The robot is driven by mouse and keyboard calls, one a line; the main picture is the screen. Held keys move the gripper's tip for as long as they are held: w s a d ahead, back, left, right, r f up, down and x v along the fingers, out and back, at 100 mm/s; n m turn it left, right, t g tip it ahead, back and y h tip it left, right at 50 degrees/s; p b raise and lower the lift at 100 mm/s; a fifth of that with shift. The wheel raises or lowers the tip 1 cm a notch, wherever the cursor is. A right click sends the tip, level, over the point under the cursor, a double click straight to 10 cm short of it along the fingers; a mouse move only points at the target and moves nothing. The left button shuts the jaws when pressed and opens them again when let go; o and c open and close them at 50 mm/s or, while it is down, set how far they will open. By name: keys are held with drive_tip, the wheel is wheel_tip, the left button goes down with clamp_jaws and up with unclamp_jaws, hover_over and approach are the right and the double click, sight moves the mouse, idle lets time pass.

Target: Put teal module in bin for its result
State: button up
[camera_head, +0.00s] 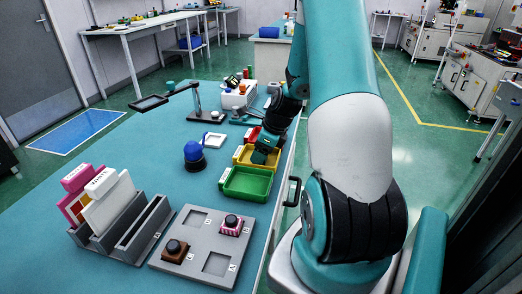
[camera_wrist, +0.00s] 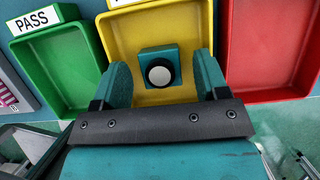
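The teal module (camera_wrist: 148,55), a square block with a black ring and a pale round top, lies in the yellow bin (camera_wrist: 118,33) in the wrist view. My gripper (camera_wrist: 160,72) is open, with one finger on each side of the module and a visible gap to each. In the head view my gripper (camera_head: 263,156) reaches down over the yellow bin (camera_head: 240,155), and the module cannot be made out there. The green bin (camera_wrist: 82,95), labelled PASS, is left of the yellow one. The red bin (camera_wrist: 268,95) is right of it. The yellow bin's label is cut off.
A grey tray (camera_head: 196,259) holds a brown module (camera_head: 175,250) and a pink-striped module (camera_head: 231,225); two recesses are empty. A card rack (camera_head: 145,230), a blue domed object (camera_head: 193,152) and a magnifier stand (camera_head: 196,100) are on the table. The green bin (camera_head: 246,183) is empty.

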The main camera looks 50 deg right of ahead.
drive_tip(key=shift+r, duration=0.1)
drive_tip(key=p+v, duration=0.1)
drive_tip(key=v, duration=1.1)
drive_tip(key=w+a+r+n+g+y, duration=0.1)
drive_tip(key=w+a+r+n, duration=0.15)
drive_tip(key=a+n, duration=0.8)
drive_tip(key=w+a+r+n+g+y, duration=0.1)
drive_tip(key=a+r+n, duration=0.45)
drive_tip(key=a, duration=0.75)
drive_tip(key=s+a+r+n+g, duration=0.1)
drive_tip(key=s+a+n+g, duration=0.1)
drive_tip(key=s+a+n, duration=1.2)
drive_tip(key=a+n, duration=0.2)
drive_tip(key=n, duration=0.6)
drive_tip(key=shift+a+r+n, duration=0.3)
drive_tip(key=shift+a+n, duration=0.05)
drive_tip(key=shift+n, duration=0.05)
drive_tip(key=shift+r, duration=0.1)
wheel_tip(320, 180, up, 3)
drive_tip(key=p, duration=0.3)
